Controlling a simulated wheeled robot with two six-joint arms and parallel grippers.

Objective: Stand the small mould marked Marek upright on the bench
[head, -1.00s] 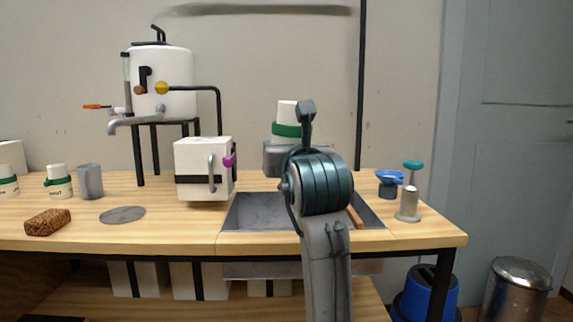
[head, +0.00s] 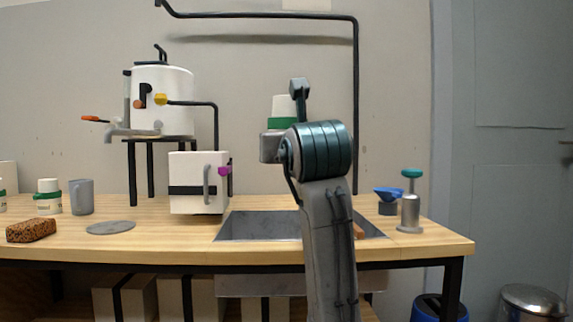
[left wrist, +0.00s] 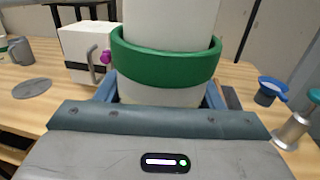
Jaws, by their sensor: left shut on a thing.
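My left gripper (head: 272,147) is shut on a white mould with a green band (head: 283,105). The mould looks about upright in the head view, in front of the wall and above the sink area. In the left wrist view the mould (left wrist: 168,95) sits between the blue fingers, its top cut off by the frame. No lettering shows on it, so I cannot tell whether it is marked Marek. A similar small white mould with a green band (head: 48,197) stands on the bench (head: 150,237) at the left, and another is partly cut off at the left edge. My right gripper is out of view.
A grey mug (head: 81,197), brown sponge (head: 31,230) and grey disc (head: 110,228) are on the left of the bench. A white box with a handle (head: 190,182) stands left of the sink (head: 255,226). A blue funnel (head: 388,194) and a metal stamper (head: 410,213) are at the right.

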